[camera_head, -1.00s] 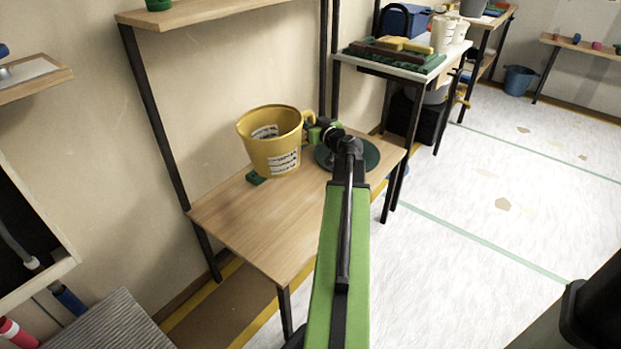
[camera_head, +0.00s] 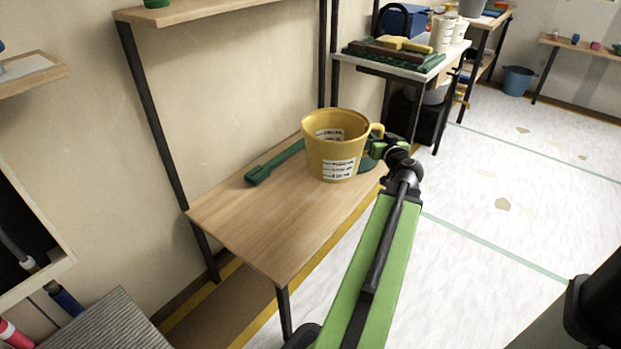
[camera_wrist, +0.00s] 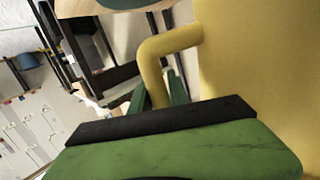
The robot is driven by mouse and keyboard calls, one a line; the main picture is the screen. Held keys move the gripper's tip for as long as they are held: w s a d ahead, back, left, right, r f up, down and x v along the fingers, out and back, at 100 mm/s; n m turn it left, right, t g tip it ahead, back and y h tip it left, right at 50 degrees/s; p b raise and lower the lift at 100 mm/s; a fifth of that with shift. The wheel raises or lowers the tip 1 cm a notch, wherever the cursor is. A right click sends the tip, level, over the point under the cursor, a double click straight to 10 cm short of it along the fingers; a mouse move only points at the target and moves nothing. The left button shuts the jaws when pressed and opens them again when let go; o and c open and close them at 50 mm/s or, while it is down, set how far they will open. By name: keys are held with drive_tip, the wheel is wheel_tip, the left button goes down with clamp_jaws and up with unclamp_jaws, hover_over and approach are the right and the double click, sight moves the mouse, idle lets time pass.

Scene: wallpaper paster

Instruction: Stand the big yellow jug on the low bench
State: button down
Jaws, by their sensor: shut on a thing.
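The big yellow jug (camera_head: 325,158) is upright in the head view, in front of the far right end of the wooden bench (camera_head: 270,225). I cannot tell whether its base touches the top. My gripper (camera_head: 377,148) is at the jug's right side, shut on its handle. In the wrist view the jug's wall (camera_wrist: 265,60) fills the right side, and its handle (camera_wrist: 165,45) runs down behind my gripper's green and black jaw (camera_wrist: 165,125). The lower end of the handle is hidden there.
A long green tool (camera_head: 272,165) lies along the bench's back, left of the jug. A dark green round thing (camera_head: 368,162) is mostly hidden behind the jug and gripper. The bench's front left is clear. A loaded white-topped table (camera_head: 400,65) stands beyond.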

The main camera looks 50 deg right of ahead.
drive_tip(key=shift+w+a+f+b, duration=0.2)
drive_tip(key=shift+w+f+b, duration=2.65)
drive_tip(key=shift+w, duration=0.1)
drive_tip(key=shift+w+a+f+b, duration=0.15)
drive_tip(key=shift+w+f+b, duration=2.7)
drive_tip(key=shift+w, duration=0.05)
drive_tip(key=c, duration=1.3)
unclamp_jaws()
drive_tip(key=shift+r, duration=0.1)
drive_tip(key=shift+o, duration=0.2)
